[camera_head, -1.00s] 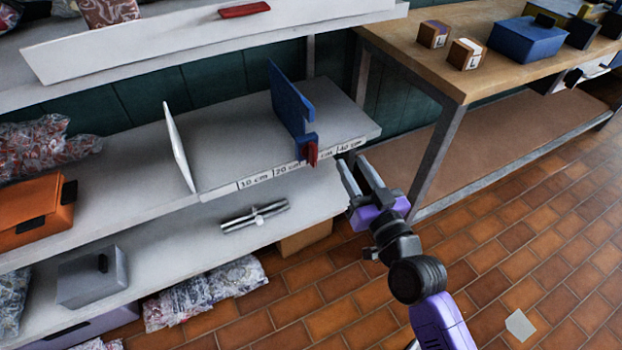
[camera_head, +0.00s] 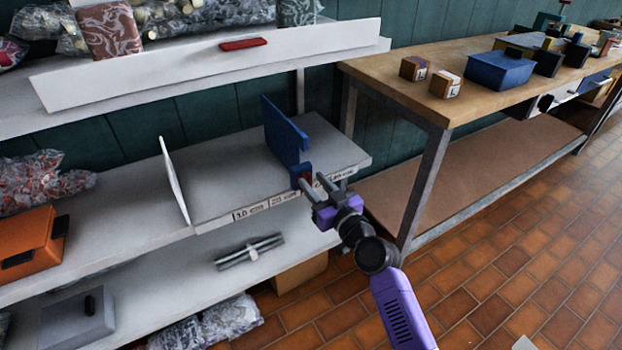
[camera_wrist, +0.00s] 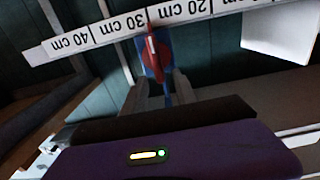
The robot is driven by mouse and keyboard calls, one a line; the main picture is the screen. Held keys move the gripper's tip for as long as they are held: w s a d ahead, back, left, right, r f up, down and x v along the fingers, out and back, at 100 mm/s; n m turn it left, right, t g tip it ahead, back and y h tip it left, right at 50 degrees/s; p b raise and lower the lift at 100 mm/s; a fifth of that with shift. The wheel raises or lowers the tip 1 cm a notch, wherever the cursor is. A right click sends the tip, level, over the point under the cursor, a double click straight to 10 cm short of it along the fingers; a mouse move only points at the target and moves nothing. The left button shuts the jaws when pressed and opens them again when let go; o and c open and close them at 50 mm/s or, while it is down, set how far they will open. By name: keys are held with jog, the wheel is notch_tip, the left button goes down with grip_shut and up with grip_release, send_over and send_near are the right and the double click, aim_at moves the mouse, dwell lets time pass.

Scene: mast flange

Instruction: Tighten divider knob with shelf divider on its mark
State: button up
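The blue shelf divider (camera_head: 287,137) stands upright on the middle shelf. Its red knob (camera_head: 304,174) is at the shelf's front edge and also shows in the wrist view (camera_wrist: 155,50). The white scale strip (camera_head: 258,206) runs along that edge; in the wrist view (camera_wrist: 100,32) it reads upside down. The knob overlaps the 30 cm label there; I cannot tell whether the divider is exactly on a mark. My gripper (camera_head: 312,184) is open, its fingertips close before the knob. In the wrist view the knob lies between the finger lines, just beyond the tips (camera_wrist: 156,88).
A white divider (camera_head: 175,180) stands to the left on the same shelf. An upper shelf (camera_head: 200,72) with a red item (camera_head: 243,44) overhangs. A wooden workbench (camera_head: 400,92) stands at the right. The lower shelf holds a grey rod-like item (camera_head: 250,251).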

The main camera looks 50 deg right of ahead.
jog(key=shift+x, duration=0.95)
jog(key=shift+c, duration=0.4)
grip_shut()
